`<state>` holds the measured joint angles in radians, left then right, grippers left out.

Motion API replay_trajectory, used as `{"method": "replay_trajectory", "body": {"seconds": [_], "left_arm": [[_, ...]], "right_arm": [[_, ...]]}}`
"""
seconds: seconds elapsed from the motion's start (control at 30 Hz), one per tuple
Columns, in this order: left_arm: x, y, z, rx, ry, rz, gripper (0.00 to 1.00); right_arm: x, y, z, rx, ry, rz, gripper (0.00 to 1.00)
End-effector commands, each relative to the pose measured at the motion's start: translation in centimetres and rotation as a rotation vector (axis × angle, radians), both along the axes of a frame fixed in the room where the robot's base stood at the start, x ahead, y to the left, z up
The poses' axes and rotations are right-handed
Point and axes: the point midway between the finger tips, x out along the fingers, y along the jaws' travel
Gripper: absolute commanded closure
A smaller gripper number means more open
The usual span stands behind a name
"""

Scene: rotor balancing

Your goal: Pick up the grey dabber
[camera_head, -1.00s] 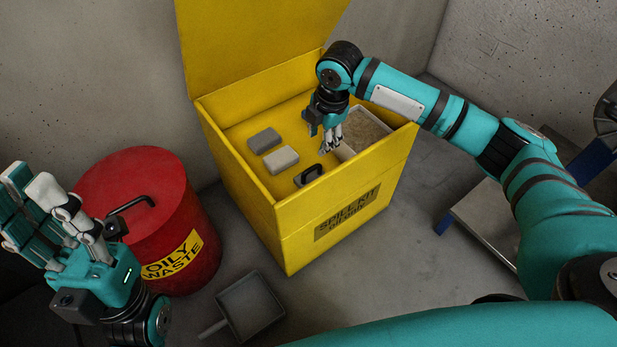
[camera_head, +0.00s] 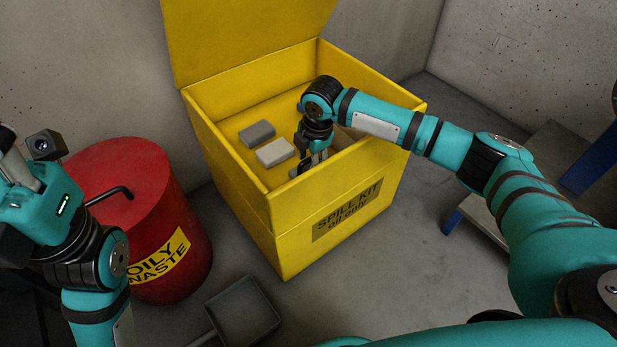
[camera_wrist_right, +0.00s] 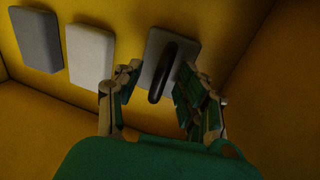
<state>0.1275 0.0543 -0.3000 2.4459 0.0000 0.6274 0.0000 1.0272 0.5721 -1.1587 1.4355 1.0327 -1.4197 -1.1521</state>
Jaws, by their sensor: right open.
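In the right wrist view my right gripper (camera_wrist_right: 160,78) is open. Its fingers stand on either side of the black handle, near its lower end; I cannot tell whether they touch it. My left gripper (camera_head: 28,185) is at the left edge of the head view, its fingers partly cut off.
A dark grey block (camera_head: 257,134) and a pale block (camera_head: 274,152) lie left of the dabber in the box. The box walls rise close around my right gripper. A red oily waste bin (camera_head: 160,215) and a grey dustpan (camera_head: 243,309) stand outside the box.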

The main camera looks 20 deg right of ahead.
Motion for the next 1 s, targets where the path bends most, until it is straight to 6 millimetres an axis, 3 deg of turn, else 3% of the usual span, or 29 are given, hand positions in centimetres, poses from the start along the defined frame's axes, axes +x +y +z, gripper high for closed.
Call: {"method": "replay_trajectory", "body": {"seconds": [0.3,0.6,1.0], "left_arm": [[-0.16,-0.04,0.29,0.001,-0.014,0.001,0.79],[-0.16,-0.04,0.27,0.001,-0.014,0.000,0.79],[-0.18,-0.04,0.25,0.000,-0.014,0.000,0.79]], "right_arm": [[0.16,0.06,-0.47,0.001,-0.002,0.000,0.60],[0.15,0.06,-0.47,0.001,-0.002,0.000,0.99],[0.15,0.05,-0.49,0.001,-0.002,0.000,1.00]]}}
